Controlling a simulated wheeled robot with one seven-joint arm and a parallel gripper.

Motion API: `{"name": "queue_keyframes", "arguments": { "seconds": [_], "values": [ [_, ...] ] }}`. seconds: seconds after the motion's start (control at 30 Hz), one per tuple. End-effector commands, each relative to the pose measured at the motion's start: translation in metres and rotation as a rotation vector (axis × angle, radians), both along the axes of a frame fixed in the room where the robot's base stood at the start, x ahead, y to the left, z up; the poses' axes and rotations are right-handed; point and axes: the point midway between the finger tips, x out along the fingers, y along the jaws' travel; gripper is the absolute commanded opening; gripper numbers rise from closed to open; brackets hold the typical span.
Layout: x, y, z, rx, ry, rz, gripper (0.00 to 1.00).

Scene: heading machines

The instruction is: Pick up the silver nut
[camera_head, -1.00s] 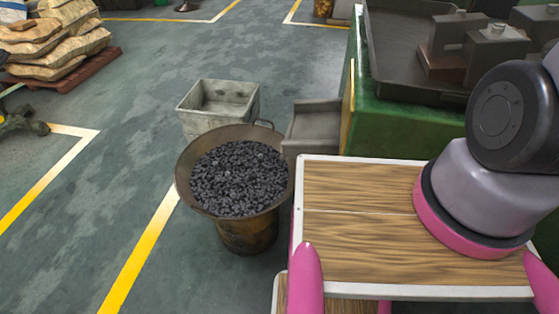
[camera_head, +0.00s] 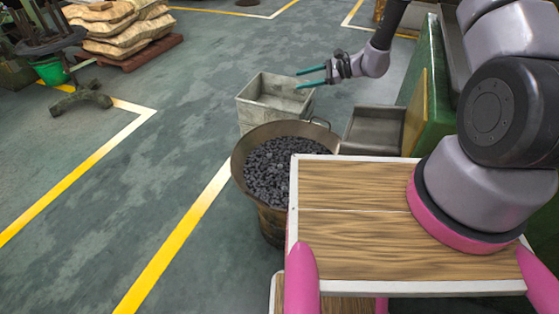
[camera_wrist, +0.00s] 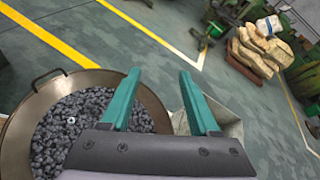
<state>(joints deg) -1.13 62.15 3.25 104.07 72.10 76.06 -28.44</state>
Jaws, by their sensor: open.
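A small, pale, ring-like piece that looks like the silver nut (camera_wrist: 71,120) lies among dark pieces in the round metal pan (camera_wrist: 14,146), left of my gripper in the wrist view. In the head view the pan (camera_head: 240,165) stands beside my wooden top, and I cannot make out the nut there. My gripper (camera_head: 297,79) is open and empty, with teal fingers pointing left above the grey square bin. In the wrist view my gripper (camera_wrist: 160,73) has its fingers spread, with nothing between them but floor behind.
The grey square bin (camera_head: 258,116) stands behind the pan. A metal chute (camera_head: 376,132) and a green machine (camera_head: 428,75) stand to the right. Stacked sacks (camera_head: 120,30) lie at back left. The floor on the left is mostly clear.

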Motion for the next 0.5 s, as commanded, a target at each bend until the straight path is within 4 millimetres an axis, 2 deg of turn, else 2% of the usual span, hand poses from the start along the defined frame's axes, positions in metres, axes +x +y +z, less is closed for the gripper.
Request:
{"name": "queue_keyframes", "arguments": {
  "seconds": [0.03, 0.17, 0.3, 0.4, 0.5],
  "values": [
    [-0.002, 0.002, -0.035, 0.021, 0.044, -0.04, 0.62],
    [-0.008, 0.004, -0.115, 0.069, 0.128, -0.16, 0.62],
    [-0.029, 0.0, -0.202, 0.1, 0.212, -0.298, 0.62],
    [-0.051, -0.006, -0.258, 0.106, 0.263, -0.391, 0.62],
    [-0.073, -0.012, -0.303, 0.105, 0.3, -0.468, 0.62]
  ]
}}
